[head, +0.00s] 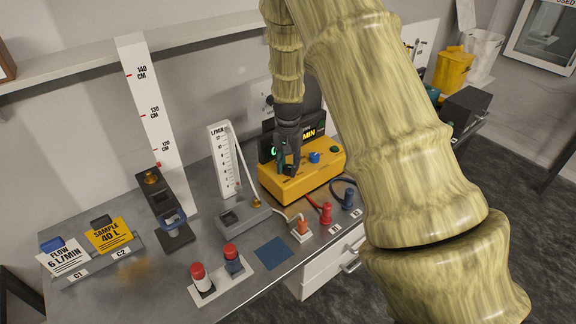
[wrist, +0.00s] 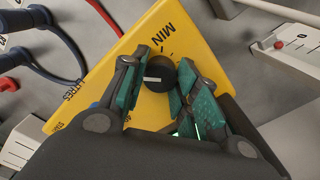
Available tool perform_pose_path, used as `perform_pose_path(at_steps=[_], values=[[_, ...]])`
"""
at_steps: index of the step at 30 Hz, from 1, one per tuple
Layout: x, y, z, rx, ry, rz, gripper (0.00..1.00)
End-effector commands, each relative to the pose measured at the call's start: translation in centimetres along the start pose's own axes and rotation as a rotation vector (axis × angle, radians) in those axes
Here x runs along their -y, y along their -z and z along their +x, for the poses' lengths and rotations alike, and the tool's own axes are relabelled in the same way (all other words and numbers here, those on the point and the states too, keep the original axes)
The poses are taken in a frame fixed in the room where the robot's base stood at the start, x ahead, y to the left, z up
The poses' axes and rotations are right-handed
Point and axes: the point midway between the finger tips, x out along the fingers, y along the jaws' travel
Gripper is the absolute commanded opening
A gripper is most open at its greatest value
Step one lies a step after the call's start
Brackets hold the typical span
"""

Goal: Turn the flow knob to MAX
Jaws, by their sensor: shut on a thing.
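The yellow pump box (head: 318,180) stands on the bench against the wall in the head view. My gripper (head: 286,165) reaches down onto its left part and hides the knob there. In the wrist view, the black flow knob (wrist: 158,76) sits between the teal finger pads of my gripper (wrist: 164,80), which is shut on it. A white pointer line on the knob points left in that view. The word MIN is printed on the yellow face (wrist: 125,65) just above the knob. A MAX mark is not visible.
A flow gauge (head: 224,163) stands close at left. Red (head: 326,213) and blue (head: 348,199) cable plugs stand in front. The bench has free room near the blue square (head: 273,252).

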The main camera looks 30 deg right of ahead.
Motion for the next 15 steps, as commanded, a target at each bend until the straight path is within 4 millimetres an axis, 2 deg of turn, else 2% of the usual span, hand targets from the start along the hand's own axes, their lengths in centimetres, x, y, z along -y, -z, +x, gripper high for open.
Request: perform_pose_path(at_steps=[2, 3, 6, 15], values=[[0.22, 0.51, -0.49, -0.012, 0.006, 0.0, 0.06], [0.21, 0.5, -0.49, -0.012, 0.006, 0.0, 0.38], [0.16, 0.38, -0.38, -0.009, 0.005, 0.0, 0.53], [0.08, 0.16, -0.2, -0.004, 0.002, -0.001, 0.53]])
